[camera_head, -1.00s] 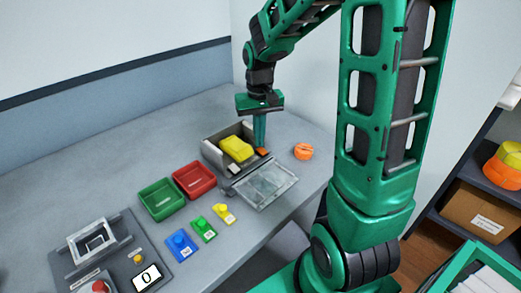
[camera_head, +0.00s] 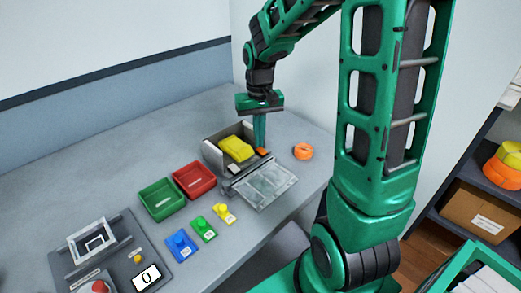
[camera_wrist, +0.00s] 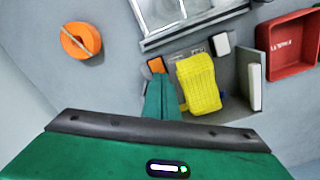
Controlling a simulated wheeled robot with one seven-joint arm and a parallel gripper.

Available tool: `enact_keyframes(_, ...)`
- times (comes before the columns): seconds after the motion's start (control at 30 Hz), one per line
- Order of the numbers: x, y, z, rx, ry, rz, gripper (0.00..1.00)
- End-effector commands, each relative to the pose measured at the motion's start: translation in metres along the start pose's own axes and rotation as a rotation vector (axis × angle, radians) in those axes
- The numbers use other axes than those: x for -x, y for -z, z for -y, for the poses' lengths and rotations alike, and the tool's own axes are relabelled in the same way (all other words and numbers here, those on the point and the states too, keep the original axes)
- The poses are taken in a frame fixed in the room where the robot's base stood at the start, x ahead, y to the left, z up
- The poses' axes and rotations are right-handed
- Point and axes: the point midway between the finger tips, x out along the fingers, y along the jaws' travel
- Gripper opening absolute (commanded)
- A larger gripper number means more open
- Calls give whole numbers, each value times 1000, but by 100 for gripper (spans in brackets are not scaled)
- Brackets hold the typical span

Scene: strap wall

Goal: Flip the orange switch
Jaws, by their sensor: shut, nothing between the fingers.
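The orange switch (camera_wrist: 156,65) sits in the grey box, at the fingertips in the wrist view; in the head view it is a small orange patch (camera_head: 262,151). A white switch (camera_wrist: 222,42) is beside it in the same box. A yellow block (camera_wrist: 199,83) lies inside the grey box (camera_head: 212,150), whose clear lid (camera_head: 264,188) lies open toward the front. My gripper (camera_wrist: 160,80) is shut and empty, pointing down into the box. Its tips are at or very near the orange switch; I cannot tell whether they touch.
An orange round thing (camera_head: 303,151) lies right of the box. A red tray (camera_head: 193,180) and green tray (camera_head: 161,199) stand to the left. Blue (camera_head: 181,244), green (camera_head: 204,229) and yellow (camera_head: 224,214) pieces lie in front. A panel (camera_head: 120,255) is at the front left.

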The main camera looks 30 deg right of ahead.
Motion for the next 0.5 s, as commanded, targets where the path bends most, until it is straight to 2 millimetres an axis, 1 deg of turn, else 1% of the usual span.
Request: enact_keyframes(0.5, -4, 0, 0, 0, 0, 1, 0)
